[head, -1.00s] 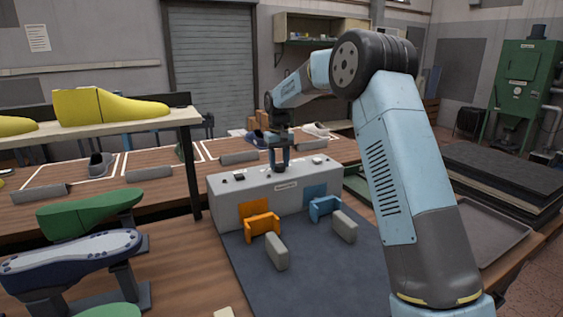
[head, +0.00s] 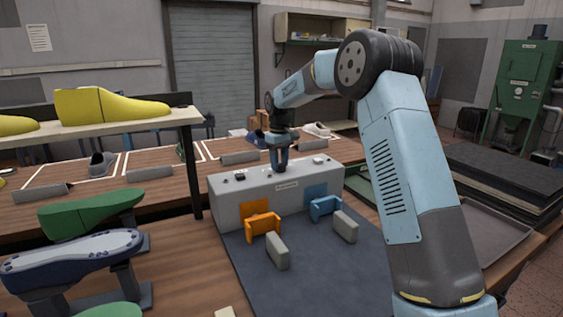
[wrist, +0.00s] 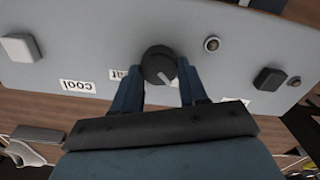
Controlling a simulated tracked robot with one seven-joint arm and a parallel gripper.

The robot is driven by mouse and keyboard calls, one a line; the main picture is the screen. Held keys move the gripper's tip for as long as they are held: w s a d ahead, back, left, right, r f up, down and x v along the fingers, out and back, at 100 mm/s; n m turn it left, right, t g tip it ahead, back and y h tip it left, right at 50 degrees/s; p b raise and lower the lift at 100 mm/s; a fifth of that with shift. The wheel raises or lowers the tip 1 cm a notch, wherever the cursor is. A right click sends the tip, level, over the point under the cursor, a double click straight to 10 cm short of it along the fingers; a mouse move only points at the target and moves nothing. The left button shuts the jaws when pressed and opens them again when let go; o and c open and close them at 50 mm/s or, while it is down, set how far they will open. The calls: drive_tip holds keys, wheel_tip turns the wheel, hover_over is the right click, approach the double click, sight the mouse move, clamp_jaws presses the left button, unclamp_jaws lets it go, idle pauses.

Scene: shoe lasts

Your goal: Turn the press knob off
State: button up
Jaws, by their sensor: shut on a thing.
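The press is a grey box (head: 233,206) on the bench with controls along its top. Its dark round knob (wrist: 158,65) with a pale pointer line shows in the wrist view, between my two fingers. The pointer slants toward the lower right of that view. My gripper (head: 281,168) comes down from above onto the press top and is shut on the knob. A label reading "cool" (wrist: 77,87) lies left of the knob, and a second label (wrist: 119,74) is partly hidden by a finger. In the head view the knob is mostly hidden by my gripper.
Dark and light buttons (wrist: 269,79) sit on the press top beside the knob. Orange (head: 262,222) and blue (head: 325,205) brackets stand at the press front. A shelf with yellow lasts (head: 108,105) is at left.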

sight(281, 163)
drive_tip(key=shift+w+d+r, duration=0.1)
drive_tip(key=shift+d, duration=0.15)
drive_tip(key=o, duration=0.8)
drive_tip(key=shift+o, duration=1.3)
drive_tip(key=shift+a, duration=0.1)
wheel_tip(281, 163, up, 14)
drive_tip(key=shift+f, duration=0.25)
